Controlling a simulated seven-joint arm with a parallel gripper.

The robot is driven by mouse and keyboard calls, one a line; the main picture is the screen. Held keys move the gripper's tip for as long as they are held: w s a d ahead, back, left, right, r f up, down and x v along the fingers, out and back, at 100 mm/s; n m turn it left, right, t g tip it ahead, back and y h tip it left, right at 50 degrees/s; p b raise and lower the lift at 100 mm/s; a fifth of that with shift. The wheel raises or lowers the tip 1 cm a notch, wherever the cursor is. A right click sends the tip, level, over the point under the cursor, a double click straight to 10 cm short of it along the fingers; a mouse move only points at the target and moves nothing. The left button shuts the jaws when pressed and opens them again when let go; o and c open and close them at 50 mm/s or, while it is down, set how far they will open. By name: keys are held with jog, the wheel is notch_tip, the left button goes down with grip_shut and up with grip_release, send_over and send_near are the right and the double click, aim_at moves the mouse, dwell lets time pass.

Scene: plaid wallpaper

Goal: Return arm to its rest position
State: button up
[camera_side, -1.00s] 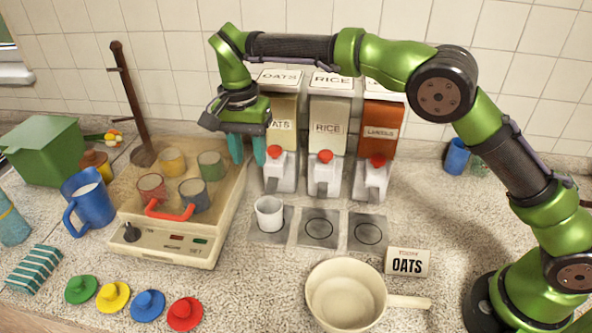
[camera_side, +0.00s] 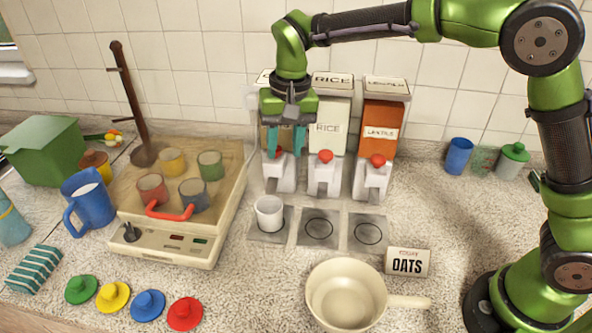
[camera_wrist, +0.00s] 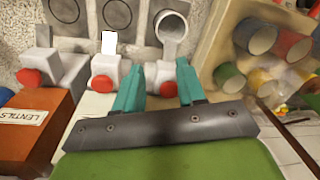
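My gripper (camera_side: 286,142) has green housing and teal fingers. In the side view it points down in front of the oats dispenser (camera_side: 270,75), at the left end of the dispenser row, and partly hides it. In the wrist view my gripper (camera_wrist: 159,68) shows two teal fingers spread apart, with nothing held between them. The red knob of the oats dispenser shows near the right finger in the wrist view. My arm reaches left across the scene from its base at the lower right.
Rice (camera_side: 329,125) and lentils (camera_side: 382,130) dispensers stand right of the oats one. A white cup (camera_side: 269,214) stands on the left pad below. A cream pan (camera_side: 343,293) is in front. A box with several mugs (camera_side: 228,195) is left. The counter toward the right is fairly clear.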

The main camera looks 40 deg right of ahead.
jog(key=s+d+r+t, duration=0.2)
jog(key=s+d+t, duration=0.1)
jog(key=s+d, duration=0.4)
jog(key=s+d+r+t+y, duration=0.1)
jog(key=s+d+r+t, duration=0.2)
jog(key=s+d, duration=0.4)
jog(key=s, duration=0.7)
jog(key=shift+s+d+r+n+t, duration=0.2)
jog(key=shift+d+r+n+t, duration=0.1)
jog(key=shift+d+n, duration=0.1)
